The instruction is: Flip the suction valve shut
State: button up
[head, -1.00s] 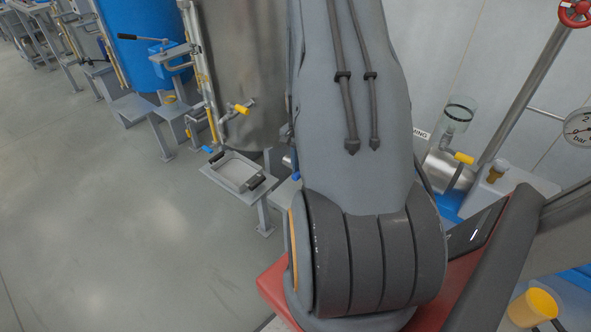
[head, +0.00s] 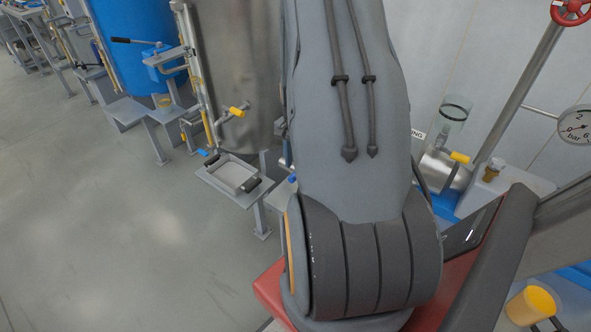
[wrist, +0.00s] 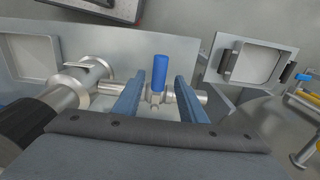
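The suction valve appears to be the small metal valve with a blue handle (wrist: 160,72) in the wrist view. It sits on a short steel pipe (wrist: 196,98), and the handle stands across the pipe line. My gripper (wrist: 160,82) is open, with one blue finger on each side of the handle and visible gaps to both. The handle is not clamped. In the head view, a small blue tip (head: 292,179) shows just left of my arm, probably the same handle. My gripper is hidden behind my arm there.
A larger steel pipe fitting (wrist: 82,80) lies left of the valve. A shallow tray with dark handles (head: 233,176) stands on a bracket. The floor at left is clear.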

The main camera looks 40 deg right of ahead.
jog(key=shift+r+b, duration=0.3)
jog(key=shift+r, duration=2.15)
jog(key=shift+a+r, duration=0.1)
jog(key=a+r+n, duration=0.4)
jog(key=a, duration=0.5)
jog(key=a+r+n, duration=0.4)
jog(key=a+n, duration=0.1)
jog(key=a, duration=0.4)
jog(key=s+a+r+n, duration=0.2)
jog(key=s+a+n, duration=0.1)
jog(key=a, duration=0.3)
jog(key=s+a+r+n, duration=0.2)
jog(key=s+a+n, duration=0.1)
jog(key=a, duration=0.4)
jog(key=shift+s+r+n+t, duration=0.25)
jog(key=shift+s+n+t, duration=0.05)
jog(key=shift+n, duration=0.5)
